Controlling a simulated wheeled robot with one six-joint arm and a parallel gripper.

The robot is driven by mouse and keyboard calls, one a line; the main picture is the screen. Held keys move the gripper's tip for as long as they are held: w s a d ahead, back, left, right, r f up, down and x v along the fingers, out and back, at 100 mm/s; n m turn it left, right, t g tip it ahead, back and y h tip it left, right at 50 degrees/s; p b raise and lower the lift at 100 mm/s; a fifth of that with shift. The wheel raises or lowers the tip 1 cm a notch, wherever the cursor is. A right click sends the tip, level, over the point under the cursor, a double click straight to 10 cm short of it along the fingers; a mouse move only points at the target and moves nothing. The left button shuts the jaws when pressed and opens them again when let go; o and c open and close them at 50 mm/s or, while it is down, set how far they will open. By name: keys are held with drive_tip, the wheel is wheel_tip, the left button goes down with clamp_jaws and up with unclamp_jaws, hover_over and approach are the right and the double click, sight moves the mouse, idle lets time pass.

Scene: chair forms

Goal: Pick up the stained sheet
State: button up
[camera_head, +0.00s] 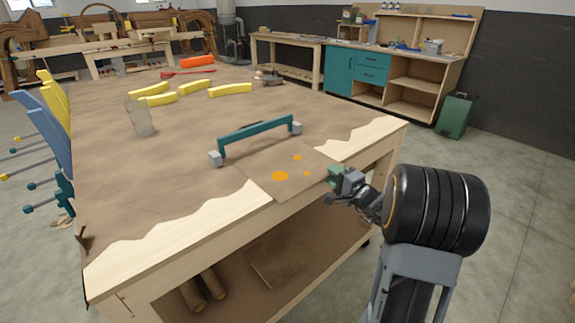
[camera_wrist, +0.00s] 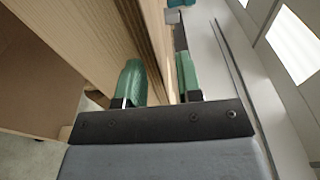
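The stained sheet (camera_head: 262,178) is a thin brown sheet with several orange spots. In the head view it lies flat at the table's near right edge, with its corner close to my gripper (camera_head: 336,176). In the wrist view my gripper (camera_wrist: 162,82) has its two green fingers apart. A brown strip runs through the gap between them; I cannot tell whether it is the sheet's edge or the table's. Neither finger clearly presses on it.
The table (camera_head: 388,136) has a brown paper cover (camera_head: 110,185). A teal bar with grey end blocks (camera_head: 255,131) stands just behind the sheet. A clear jar (camera_head: 140,116), several yellow pieces (camera_head: 230,90) and an orange piece (camera_head: 198,60) lie farther back.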

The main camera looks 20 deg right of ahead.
drive_tip(key=shift+w+a, duration=0.1)
drive_tip(key=shift+w, duration=0.15)
drive_tip(key=shift+c, duration=0.2)
clamp_jaws()
drive_tip(key=shift+r, duration=0.1)
